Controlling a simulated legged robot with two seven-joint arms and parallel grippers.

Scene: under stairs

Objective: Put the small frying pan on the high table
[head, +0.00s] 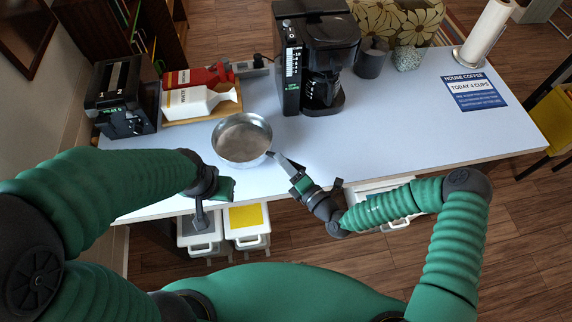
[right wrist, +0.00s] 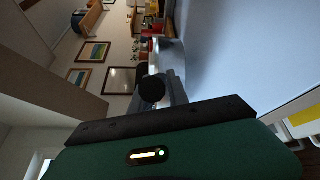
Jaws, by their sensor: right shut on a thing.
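The small frying pan (head: 241,137), round and silvery metal, is at the left part of the high table (head: 400,125), toward its front edge. It looks level; I cannot tell whether it rests on the top or hovers just above. My right gripper (head: 283,163) is at the pan's lower right, shut on its handle, which the fingers mostly hide. In the right wrist view the fingers (right wrist: 172,88) show at the middle, with a dark round end between them. My left gripper (head: 205,205) hangs near the front edge, apart from the pan; its jaws are unclear.
A toaster (head: 122,95), a tray with red and white cartons (head: 198,98) and a black coffee maker (head: 318,60) stand behind the pan. A sign (head: 473,91) and paper roll (head: 487,35) are at right. The table's middle right is clear. White bins (head: 247,227) sit below the front edge.

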